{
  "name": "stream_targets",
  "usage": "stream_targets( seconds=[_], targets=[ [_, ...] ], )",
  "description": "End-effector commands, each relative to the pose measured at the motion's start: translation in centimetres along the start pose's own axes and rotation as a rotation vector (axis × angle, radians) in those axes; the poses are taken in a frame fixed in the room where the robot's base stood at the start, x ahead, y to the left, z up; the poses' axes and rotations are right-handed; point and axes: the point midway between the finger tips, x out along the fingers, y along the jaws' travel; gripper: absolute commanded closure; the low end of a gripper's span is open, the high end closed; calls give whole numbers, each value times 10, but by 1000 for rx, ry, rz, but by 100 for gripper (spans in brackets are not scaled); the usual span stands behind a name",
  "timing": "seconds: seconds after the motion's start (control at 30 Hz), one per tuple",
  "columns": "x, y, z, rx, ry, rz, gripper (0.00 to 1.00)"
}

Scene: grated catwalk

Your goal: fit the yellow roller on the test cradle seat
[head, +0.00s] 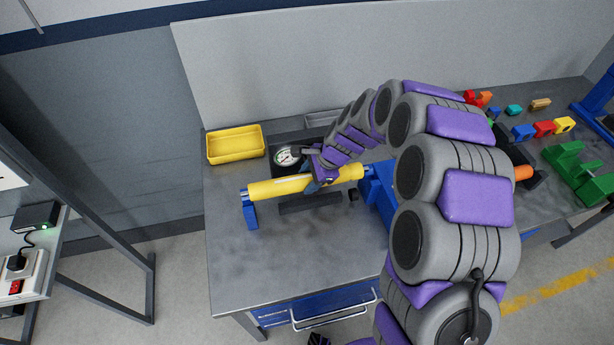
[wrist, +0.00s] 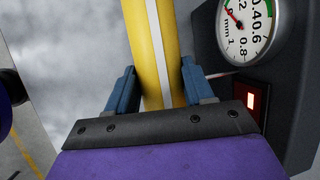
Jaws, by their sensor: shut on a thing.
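The yellow roller (head: 275,189) lies nearly level across the workbench, with a blue tip at each end. My gripper (head: 317,181) is shut on the roller near its middle. In the wrist view the two blue fingers of my gripper (wrist: 160,88) straddle the roller (wrist: 152,40), which has a pale stripe along it. The test cradle shows as a small blue support (head: 250,214) at the roller's left end and a larger blue block (head: 379,197) at its right end. Whether the roller's ends rest in the supports or hover just above them cannot be told. My arm hides part of the right block.
A round dial gauge (head: 286,156) on a dark housing stands just behind the roller; the gauge (wrist: 245,28) is close beside my gripper. A yellow tray (head: 236,144) sits at the back left. Several coloured blocks and a green fixture (head: 578,172) are at right. The front left bench is clear.

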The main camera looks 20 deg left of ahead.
Motion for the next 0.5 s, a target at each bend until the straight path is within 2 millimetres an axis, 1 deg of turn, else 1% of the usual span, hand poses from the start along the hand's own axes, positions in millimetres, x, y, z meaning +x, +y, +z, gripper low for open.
stream_targets(
  seconds=[0.03,0.17,0.5],
  targets=[
    [-3,0,-2,2,-2,-4,100],
    [-4,1,-3,3,-4,-6,100],
    [5,-4,6,2,6,3,100]
  ],
)
